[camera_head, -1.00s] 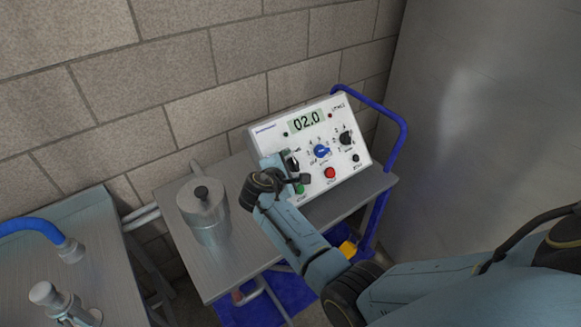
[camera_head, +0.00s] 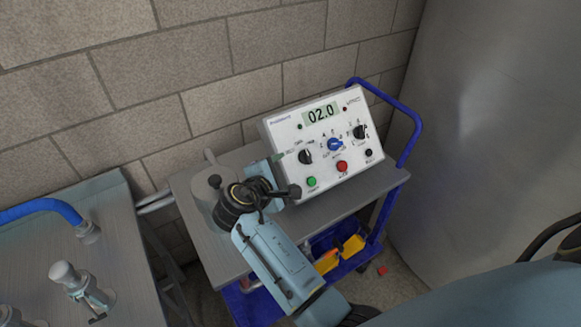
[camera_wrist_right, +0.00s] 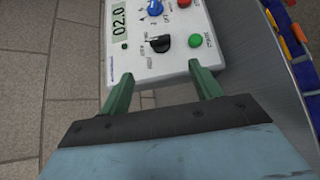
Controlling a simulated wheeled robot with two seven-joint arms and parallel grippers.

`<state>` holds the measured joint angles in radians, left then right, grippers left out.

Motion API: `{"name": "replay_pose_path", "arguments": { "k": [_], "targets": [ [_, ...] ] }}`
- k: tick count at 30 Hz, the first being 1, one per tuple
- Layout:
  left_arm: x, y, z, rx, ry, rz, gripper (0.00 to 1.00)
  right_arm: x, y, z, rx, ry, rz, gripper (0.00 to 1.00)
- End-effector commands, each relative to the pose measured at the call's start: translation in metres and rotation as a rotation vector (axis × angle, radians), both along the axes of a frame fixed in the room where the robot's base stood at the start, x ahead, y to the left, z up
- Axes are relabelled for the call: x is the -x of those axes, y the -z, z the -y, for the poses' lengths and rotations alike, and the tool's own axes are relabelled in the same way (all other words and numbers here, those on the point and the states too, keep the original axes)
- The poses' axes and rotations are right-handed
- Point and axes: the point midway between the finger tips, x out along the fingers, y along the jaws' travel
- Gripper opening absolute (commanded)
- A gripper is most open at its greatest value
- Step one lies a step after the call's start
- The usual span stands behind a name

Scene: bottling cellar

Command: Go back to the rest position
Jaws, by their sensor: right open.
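My right gripper (camera_head: 280,172) is in front of the lower left of a white control box (camera_head: 322,182), with its arm coming up from the bottom. In the right wrist view the gripper (camera_wrist_right: 160,74) has its two green fingers apart and nothing between them. The control box (camera_wrist_right: 182,53) lies beyond the fingertips there, with its black knob (camera_wrist_right: 161,42) in line with the gap. I cannot tell whether a fingertip touches the box. The box's display (camera_head: 322,113) reads 02.0. My left gripper is not in view.
The box stands on a grey cart (camera_head: 372,192) with a blue handle (camera_head: 408,125). A metal canister (camera_head: 204,186), partly hidden by my right wrist, stands at the cart's left. Another table (camera_head: 35,250) with a blue hose is at left.

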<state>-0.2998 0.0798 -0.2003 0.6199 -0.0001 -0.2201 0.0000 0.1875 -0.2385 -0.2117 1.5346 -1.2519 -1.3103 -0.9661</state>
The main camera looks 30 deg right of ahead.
Motion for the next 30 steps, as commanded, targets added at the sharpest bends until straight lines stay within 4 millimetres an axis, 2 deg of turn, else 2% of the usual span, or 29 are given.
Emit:
{"name": "replay_pose_path", "arguments": {
  "k": [17, 20, 23, 26, 30],
  "targets": [
    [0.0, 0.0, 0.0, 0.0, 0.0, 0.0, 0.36, 0.003, -0.002, -0.004, 0.001, 0.001, -0.001, 0.64],
    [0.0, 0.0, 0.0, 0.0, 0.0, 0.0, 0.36, 0.009, 0.003, -0.001, -0.026, 0.013, 0.004, 0.64],
    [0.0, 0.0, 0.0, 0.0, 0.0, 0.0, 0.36, 0.029, 0.02, 0.01, -0.131, 0.063, 0.031, 0.64],
    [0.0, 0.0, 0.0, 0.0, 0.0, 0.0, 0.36, 0.068, 0.047, 0.024, -0.328, 0.161, 0.082, 0.64],
    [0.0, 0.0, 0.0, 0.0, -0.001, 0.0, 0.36, 0.133, 0.074, 0.034, -0.654, 0.334, 0.158, 0.64]
  ]
}}
